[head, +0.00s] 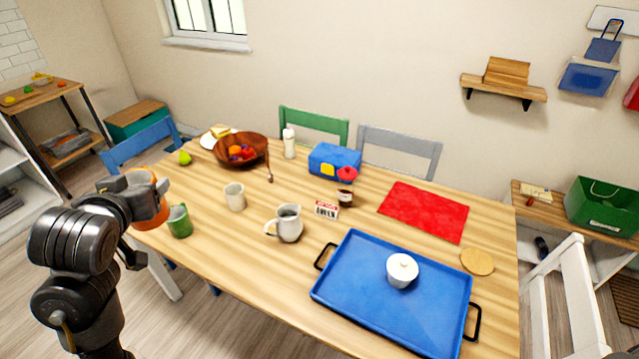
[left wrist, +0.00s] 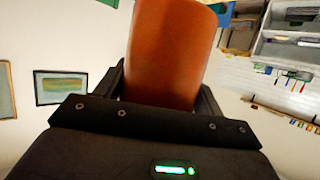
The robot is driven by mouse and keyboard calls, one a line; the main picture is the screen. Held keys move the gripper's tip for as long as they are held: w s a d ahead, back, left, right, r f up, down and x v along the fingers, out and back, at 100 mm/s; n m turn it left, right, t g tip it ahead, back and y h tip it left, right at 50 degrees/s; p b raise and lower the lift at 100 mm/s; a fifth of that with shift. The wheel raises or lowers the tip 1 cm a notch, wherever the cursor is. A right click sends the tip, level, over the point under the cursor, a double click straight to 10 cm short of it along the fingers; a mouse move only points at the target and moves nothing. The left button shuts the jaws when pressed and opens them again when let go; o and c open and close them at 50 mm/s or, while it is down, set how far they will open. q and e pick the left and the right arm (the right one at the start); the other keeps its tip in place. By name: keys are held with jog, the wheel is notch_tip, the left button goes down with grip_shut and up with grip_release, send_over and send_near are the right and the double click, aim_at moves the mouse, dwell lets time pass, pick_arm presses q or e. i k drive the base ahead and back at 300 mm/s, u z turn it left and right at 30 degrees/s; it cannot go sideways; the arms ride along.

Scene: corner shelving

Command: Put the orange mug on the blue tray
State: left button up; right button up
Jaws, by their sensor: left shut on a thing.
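The orange mug (head: 155,217) is at the left end of the table, partly hidden behind my left gripper (head: 148,190). The left gripper is shut on it. In the left wrist view the orange mug (left wrist: 170,55) fills the space between the two dark fingers (left wrist: 160,88). I cannot tell how far it is above the table edge. The blue tray (head: 350,275) with black handles lies at the front right of the table. My right gripper is not in view.
A green mug (head: 180,221) is close beside the orange mug. A beige cup (head: 235,197), a grey-white pitcher (head: 288,222), a small box (head: 326,209) and a jar (head: 345,198) stand between it and the tray. The tray's left and front parts are bare.

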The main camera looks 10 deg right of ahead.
aim_at(351, 278)
jog(key=u, duration=0.75)
jog(key=k, duration=1.35)
jog(key=z, duration=1.5)
jog(key=i, duration=0.5)
jog(key=u, duration=0.05)
